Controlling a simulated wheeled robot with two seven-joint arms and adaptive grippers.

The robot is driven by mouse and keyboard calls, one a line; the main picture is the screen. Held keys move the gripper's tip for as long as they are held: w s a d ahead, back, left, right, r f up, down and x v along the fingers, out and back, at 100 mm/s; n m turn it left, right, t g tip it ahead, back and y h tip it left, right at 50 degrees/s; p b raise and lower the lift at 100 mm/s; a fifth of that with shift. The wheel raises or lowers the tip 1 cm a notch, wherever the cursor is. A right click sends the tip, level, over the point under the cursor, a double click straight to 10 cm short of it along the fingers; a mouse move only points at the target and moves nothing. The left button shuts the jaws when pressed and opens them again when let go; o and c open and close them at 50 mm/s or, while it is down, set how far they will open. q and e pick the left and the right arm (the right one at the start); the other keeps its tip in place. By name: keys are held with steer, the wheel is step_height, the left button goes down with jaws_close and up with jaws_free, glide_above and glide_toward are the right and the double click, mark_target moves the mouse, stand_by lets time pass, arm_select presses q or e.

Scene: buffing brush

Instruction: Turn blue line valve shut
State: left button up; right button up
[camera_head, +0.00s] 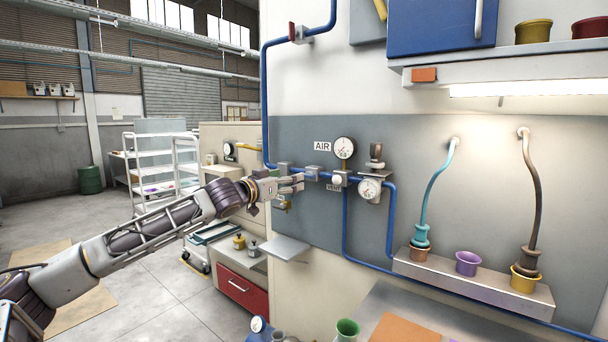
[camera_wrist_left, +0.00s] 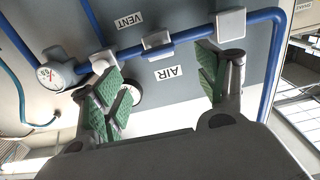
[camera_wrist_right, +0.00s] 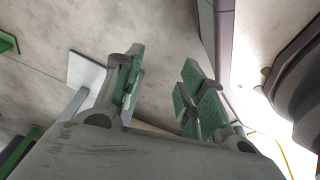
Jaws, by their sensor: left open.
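The blue line (camera_head: 264,105) runs down the wall, then right along the grey panel past the AIR label (camera_head: 322,146). A fitting with a red part (camera_head: 293,32) sits on its upper run. Grey blocks (camera_head: 311,173) sit along the lower run; I cannot tell which one is the valve. My left gripper (camera_head: 293,183) is at the lower run, left of the gauges. In the left wrist view, its green-padded fingers (camera_wrist_left: 163,82) are wide apart and empty, with the pipe (camera_wrist_left: 188,34) beyond them. My right gripper (camera_wrist_right: 160,92) shows only in its wrist view, open and empty.
A round gauge (camera_head: 344,148) and a regulator gauge (camera_head: 369,189) sit right of my left gripper. A small grey shelf (camera_head: 284,248) juts out below it. A ledge with cups (camera_head: 467,263) and hanging hoses is further right. Floor at left is open.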

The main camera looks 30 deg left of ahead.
mark_target(305, 175)
steer(key=s+d+f+g+p, duration=0.1)
steer(key=s+d+p, duration=0.3)
steer(key=s, duration=0.3)
steer(key=s+d+f+p, duration=0.1)
steer(key=s+d+p, duration=0.25)
steer(key=s, duration=0.35)
arm_select(q)
steer(key=shift+w+d+r+p, duration=0.1)
steer(key=shift+w+d+p, duration=0.1)
steer(key=shift+w+p, duration=1)
steer(key=shift+w+d+p, duration=0.15)
steer(key=shift+w+p, duration=0.3)
steer(key=shift+w, duration=1.35)
steer(key=shift+w+p, duration=0.55)
steer(key=shift+w, duration=0.1)
steer(key=shift+w+d+p, duration=0.1)
steer(key=shift+w+p, duration=0.35)
steer(key=shift+w, duration=0.2)
arm_select(e)
steer(key=s+a+r, duration=0.2)
steer(key=a+r, duration=0.2)
steer(key=r, duration=0.1)
steer(key=shift+s+a, duration=0.2)
steer(key=shift+s, duration=0.15)
steer(key=shift+f, duration=0.1)
